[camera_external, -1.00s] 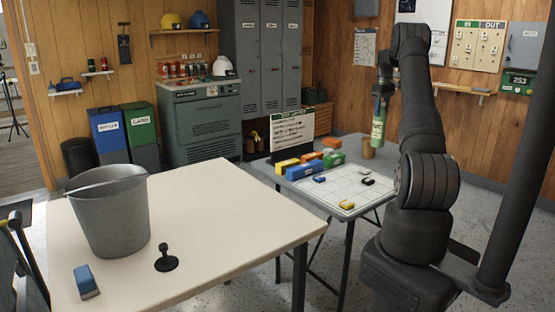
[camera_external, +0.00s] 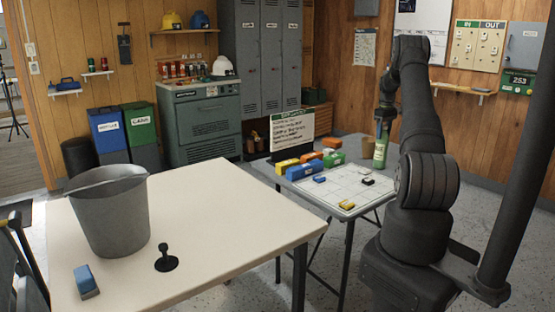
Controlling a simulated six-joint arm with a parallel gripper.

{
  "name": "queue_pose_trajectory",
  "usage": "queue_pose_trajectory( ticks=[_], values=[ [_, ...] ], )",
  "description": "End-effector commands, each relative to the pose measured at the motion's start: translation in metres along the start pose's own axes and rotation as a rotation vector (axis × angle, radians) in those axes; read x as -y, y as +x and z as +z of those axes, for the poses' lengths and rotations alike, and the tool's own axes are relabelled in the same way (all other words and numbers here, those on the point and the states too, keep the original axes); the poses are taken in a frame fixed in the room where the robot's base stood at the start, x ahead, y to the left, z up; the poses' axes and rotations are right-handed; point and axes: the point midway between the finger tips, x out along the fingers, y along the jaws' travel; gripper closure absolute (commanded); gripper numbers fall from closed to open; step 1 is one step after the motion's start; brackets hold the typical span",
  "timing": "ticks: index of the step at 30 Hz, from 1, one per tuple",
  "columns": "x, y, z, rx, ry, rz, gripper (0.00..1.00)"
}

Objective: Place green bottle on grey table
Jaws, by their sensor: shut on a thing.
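The green bottle (camera_external: 380,153) is upright, with a pale label. My gripper (camera_external: 385,122) is shut on its upper end from above; the fingers are small and dark in this view. The grey table (camera_external: 351,147) stands at centre right. The bottle's base appears at or just above its far right part, beside the white grid sheet (camera_external: 335,191). I cannot tell whether the base touches the tabletop.
A brown cup (camera_external: 382,130) stands behind the bottle, mostly hidden. Blue, yellow, orange and green blocks (camera_external: 303,171) and a sign board (camera_external: 292,131) are at the grey table's left. Small pieces lie on the sheet. A cream table (camera_external: 205,235) with a bucket (camera_external: 110,215) is nearer.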

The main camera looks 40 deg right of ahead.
Motion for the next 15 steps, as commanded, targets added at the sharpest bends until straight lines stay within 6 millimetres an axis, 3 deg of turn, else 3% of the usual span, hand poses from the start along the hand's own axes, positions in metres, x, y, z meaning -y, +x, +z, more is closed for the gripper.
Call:
queue_pose_trajectory(
  ticks=[6, 7, 9, 10, 15],
  values=[
    [0.0001, 0.0023, 0.0000, 0.000, 0.000, 0.000, 0.84],
    [0.0001, 0.0027, 0.0000, 0.000, 0.000, 0.000, 0.49],
    [0.0001, 0.0023, 0.0000, 0.000, 0.000, 0.000, 0.35],
    [0.0001, 0.0023, 0.0000, 0.000, 0.000, 0.000, 0.30],
    [0.0000, 0.0022, 0.0000, 0.000, 0.000, 0.000, 0.29]
  ],
)
